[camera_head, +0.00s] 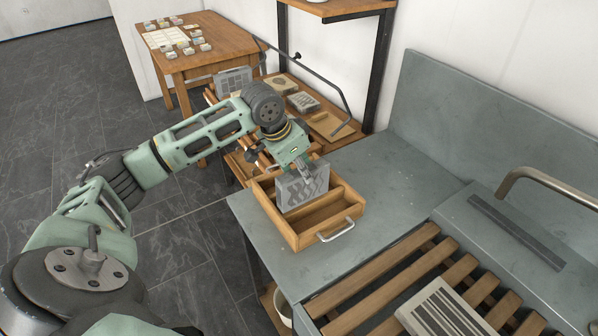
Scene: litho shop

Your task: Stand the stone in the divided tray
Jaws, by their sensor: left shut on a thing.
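The stone (296,191) is a grey slab with a dark wavy pattern on its face. It stands upright on edge in the wooden divided tray (307,238), on the left side of the tray's divider. Whether its lower edge rests on the tray floor is hidden by the tray wall. My left gripper (306,176) is shut on the stone's upper edge from above. The tray sits on the grey counter near its left corner, with a metal handle at its front. My right gripper is not in view.
A slatted wooden rack (373,272) lies in the sink at the front right, with another striped slab (441,311) on it. A bent tap (545,178) stands at the right. Behind are a wooden cart with several slabs and a wooden table (205,41). Bare counter (400,178) lies right of the tray.

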